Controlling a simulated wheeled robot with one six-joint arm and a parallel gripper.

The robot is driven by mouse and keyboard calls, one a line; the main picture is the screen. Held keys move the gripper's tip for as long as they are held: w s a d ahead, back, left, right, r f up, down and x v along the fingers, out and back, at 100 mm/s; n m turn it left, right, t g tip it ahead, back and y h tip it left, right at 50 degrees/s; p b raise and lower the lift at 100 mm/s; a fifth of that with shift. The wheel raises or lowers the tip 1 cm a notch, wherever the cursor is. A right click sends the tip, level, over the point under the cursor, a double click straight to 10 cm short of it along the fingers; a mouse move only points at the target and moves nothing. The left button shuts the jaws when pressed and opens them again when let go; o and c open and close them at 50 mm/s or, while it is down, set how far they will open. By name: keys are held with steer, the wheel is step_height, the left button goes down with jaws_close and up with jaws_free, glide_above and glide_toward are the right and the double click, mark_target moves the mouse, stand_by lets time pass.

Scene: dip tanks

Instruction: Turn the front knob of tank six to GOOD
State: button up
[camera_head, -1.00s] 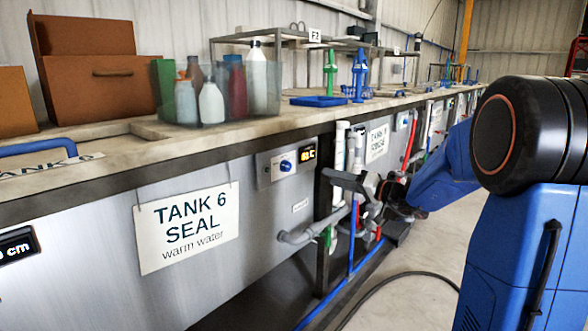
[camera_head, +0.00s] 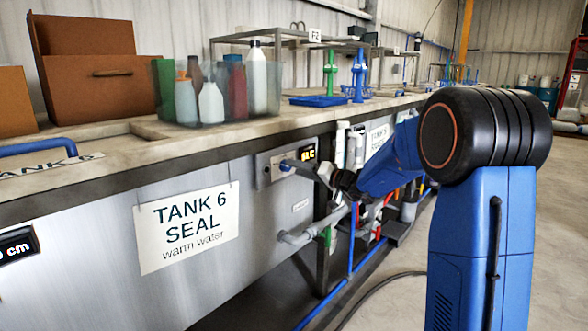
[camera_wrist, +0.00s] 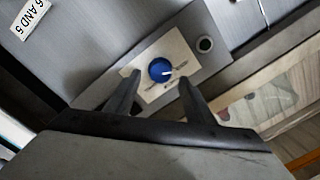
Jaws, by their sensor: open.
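The front knob of tank six is a round blue knob on a pale plate, seen in the wrist view (camera_wrist: 161,70) with a white pointer mark. The plate's lettering is too small to read. In the head view the knob (camera_head: 286,165) sits on the grey control panel (camera_head: 264,172), left of a lit yellow display (camera_head: 307,153). My gripper (camera_wrist: 159,78) is open. Its two fingers stand either side of the knob in the wrist view, and nothing is between them that I can tell is gripped. In the head view my gripper (camera_head: 300,168) reaches the panel from the right.
The white TANK 6 SEAL sign (camera_head: 186,228) hangs left of the panel. A clear bin of bottles (camera_head: 216,95) is on the ledge above. Open floor lies to the right.

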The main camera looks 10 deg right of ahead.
steer(key=shift+x, duration=1.1)
steer(key=c, duration=1.1)
steer(key=shift+o, duration=0.2)
